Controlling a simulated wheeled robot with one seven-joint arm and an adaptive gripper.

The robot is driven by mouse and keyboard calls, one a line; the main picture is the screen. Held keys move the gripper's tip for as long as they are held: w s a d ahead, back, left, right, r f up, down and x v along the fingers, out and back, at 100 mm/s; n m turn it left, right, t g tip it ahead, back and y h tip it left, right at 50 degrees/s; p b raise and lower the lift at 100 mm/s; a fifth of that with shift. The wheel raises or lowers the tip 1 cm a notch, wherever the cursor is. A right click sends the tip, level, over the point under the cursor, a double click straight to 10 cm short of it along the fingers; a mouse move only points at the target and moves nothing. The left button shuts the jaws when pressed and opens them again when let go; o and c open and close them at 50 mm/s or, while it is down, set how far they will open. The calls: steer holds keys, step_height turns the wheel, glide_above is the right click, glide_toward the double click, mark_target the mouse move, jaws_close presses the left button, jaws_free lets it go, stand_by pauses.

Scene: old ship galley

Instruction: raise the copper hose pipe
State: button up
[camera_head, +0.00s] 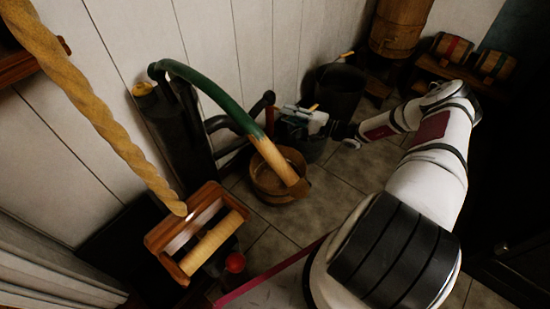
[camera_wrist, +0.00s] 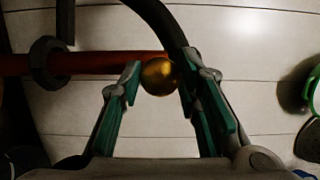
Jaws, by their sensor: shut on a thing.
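My gripper (camera_head: 283,119) is beside a dark upright pump-like body (camera_head: 178,125) at the wall. In the wrist view my gripper (camera_wrist: 160,80) has its green fingers closed on a round brass-coloured end (camera_wrist: 159,76). A reddish copper bar (camera_wrist: 105,63) with a dark ring runs left from it, and a dark curved tube passes above and behind the right finger. In the head view a green hose (camera_head: 205,85) arches down to a tan-orange end piece (camera_head: 273,160). This hose partly hides the grip. I cannot tell whether the round end joins the copper bar.
A wooden tub (camera_head: 268,190) stands on the tiles under the hose end. A dark bucket (camera_head: 337,92) and small barrels (camera_head: 452,47) stand further back. A thick rope (camera_head: 95,105) hangs at the left above a wooden roller frame (camera_head: 166,242). Some tiled floor right of the tub is clear.

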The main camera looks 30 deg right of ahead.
step_height(320, 180, up, 18)
steer(key=p, duration=1)
steer(key=shift+f, duration=0.2)
steer(key=shift+w, duration=0.1)
steer(key=o, duration=1.3)
steer(key=shift+c, duration=0.2)
steer(key=p+v, duration=0.2)
steer(key=v, duration=0.9)
steer(key=shift+f, duration=0.15)
